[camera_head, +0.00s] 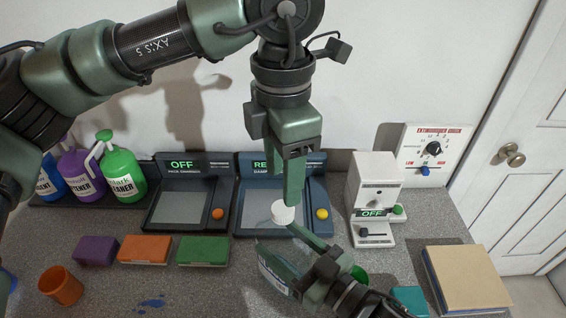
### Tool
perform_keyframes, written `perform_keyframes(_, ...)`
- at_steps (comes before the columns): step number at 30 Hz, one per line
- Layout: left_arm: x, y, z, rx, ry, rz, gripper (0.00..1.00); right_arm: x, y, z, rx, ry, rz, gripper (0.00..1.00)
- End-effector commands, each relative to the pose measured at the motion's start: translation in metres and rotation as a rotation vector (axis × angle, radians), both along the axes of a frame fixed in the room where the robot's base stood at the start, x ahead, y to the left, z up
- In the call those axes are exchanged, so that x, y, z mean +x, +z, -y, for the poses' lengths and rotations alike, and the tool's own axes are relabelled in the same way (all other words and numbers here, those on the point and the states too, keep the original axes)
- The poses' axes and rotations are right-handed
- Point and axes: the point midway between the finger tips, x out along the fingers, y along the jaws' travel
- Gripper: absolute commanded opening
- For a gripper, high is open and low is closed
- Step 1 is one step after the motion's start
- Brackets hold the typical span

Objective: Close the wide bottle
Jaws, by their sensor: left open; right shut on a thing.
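A small white cap (283,213) is at the fingertips of my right gripper (291,226), which is shut on it. The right arm comes in from the bottom. My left gripper (292,188) is open and points down from above, its tips close to the cap in the picture. A wide bottle (271,267) with a pale, blue-marked label shows below the cap, partly hidden by my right gripper. Its mouth cannot be made out.
Blue, purple and green jugs (122,177) stand at the back left. Two panels, one marked OFF (181,209), and a white device (376,187) line the back. Purple, orange and green blocks (203,251), an orange cup (61,286) and a tan-topped stack (467,277) lie around.

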Motion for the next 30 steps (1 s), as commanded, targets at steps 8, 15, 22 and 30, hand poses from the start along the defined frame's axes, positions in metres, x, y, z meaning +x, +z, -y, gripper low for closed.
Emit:
perform_keyframes(8,-0.001,-0.044,0.000,0.000,-0.001,-0.002,0.51,0.000,0.001,0.000,0.001,0.000,0.001,0.00)
perform_keyframes(15,0.000,-0.063,0.000,-0.001,0.000,-0.001,0.51,0.000,0.001,0.000,0.001,0.000,0.001,0.00)
perform_keyframes(22,0.000,-0.065,0.000,-0.001,0.000,-0.001,0.51,0.000,0.001,0.000,0.001,0.000,0.001,0.00)
perform_keyframes(30,0.000,-0.064,0.000,-0.001,0.000,-0.001,0.00,0.000,0.001,0.000,0.001,0.000,0.001,0.00)
